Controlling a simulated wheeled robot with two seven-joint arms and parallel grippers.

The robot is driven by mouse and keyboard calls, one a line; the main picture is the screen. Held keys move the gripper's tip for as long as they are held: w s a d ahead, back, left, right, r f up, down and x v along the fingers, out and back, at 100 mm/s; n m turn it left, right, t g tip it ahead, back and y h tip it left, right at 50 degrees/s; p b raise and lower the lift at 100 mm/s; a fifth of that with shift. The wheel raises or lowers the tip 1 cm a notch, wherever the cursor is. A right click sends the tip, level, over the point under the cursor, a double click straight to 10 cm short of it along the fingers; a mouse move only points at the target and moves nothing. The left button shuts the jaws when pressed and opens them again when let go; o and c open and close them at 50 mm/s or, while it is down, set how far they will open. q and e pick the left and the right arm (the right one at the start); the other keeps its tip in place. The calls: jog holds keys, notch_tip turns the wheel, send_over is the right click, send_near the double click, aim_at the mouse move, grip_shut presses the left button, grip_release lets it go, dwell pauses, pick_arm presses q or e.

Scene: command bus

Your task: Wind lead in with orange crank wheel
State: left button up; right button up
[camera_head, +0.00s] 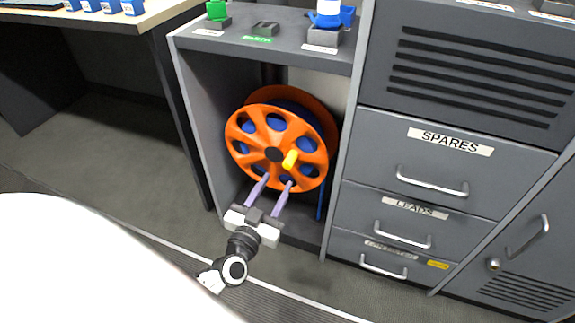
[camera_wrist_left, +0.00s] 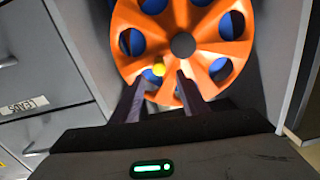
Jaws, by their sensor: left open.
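The orange crank wheel (camera_head: 248,150) stands upright in the open bay of the grey cabinet, with blue lead showing through its holes. A yellow crank knob (camera_head: 290,159) sticks out right of its dark hub. My left gripper (camera_head: 274,181) is in front of the wheel's lower part, open and empty, its two purple fingers pointing at the wheel, below the knob. In the left wrist view the wheel (camera_wrist_left: 205,62) fills the top, and the yellow knob (camera_wrist_left: 158,69) shows just beyond and between the finger tips (camera_wrist_left: 161,78). I cannot tell whether the fingers touch the wheel. My right gripper is not seen.
Bay walls (camera_head: 201,130) stand close on both sides of the wheel. Grey drawers (camera_head: 430,172) with metal handles are to the right. Small green and blue items (camera_head: 327,15) sit on the cabinet top. A blue strand (camera_head: 320,200) hangs at the bay's right. The floor in front is clear.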

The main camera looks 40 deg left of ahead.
aim_at(286, 167)
pick_arm(q)
jog(key=b+x, duration=0.2)
jog(key=x, duration=0.5)
jog(key=shift+w, duration=0.25)
jog(key=shift+w+a+b, duration=0.1)
jog(key=shift+w+b, duration=0.3)
jog(key=shift+w, duration=0.25)
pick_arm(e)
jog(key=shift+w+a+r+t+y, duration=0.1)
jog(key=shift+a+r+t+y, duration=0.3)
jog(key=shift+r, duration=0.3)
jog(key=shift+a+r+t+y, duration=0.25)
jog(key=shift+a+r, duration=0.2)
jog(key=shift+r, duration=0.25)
pick_arm(q)
grip_shut()
